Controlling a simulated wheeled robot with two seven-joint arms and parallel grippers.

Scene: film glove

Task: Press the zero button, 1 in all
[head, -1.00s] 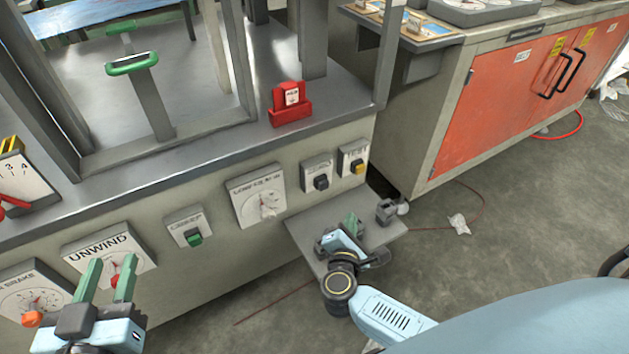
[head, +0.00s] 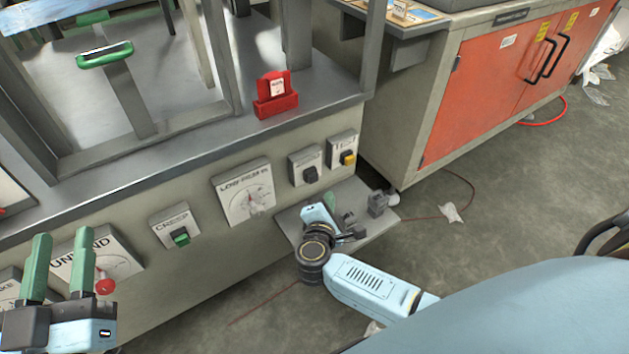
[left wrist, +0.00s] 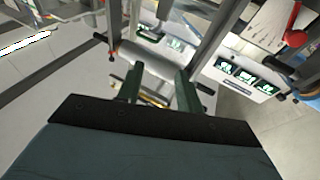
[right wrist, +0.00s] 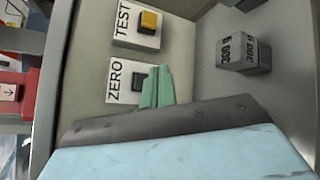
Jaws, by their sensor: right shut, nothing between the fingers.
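The ZERO panel (right wrist: 120,78) is a white plate with a dark square button (right wrist: 138,88) in the right wrist view. In the head view the same dark button (head: 310,174) sits on the machine front, left of the yellow TEST button (head: 348,158). My right gripper (right wrist: 157,84) is shut and empty. Its green fingers overlap the right edge of the ZERO panel in the right wrist view, just beside the button. I cannot tell whether they touch it. My left gripper (head: 62,245) is open and empty before the UNWIND panel (head: 98,255).
A grey shelf (head: 362,236) juts out under the buttons and carries a grey block (right wrist: 243,53). A green button (head: 181,237) and a dial panel (head: 243,192) lie further left. A red holder (head: 276,95) stands on the ledge above. An orange-doored cabinet (head: 500,75) stands right.

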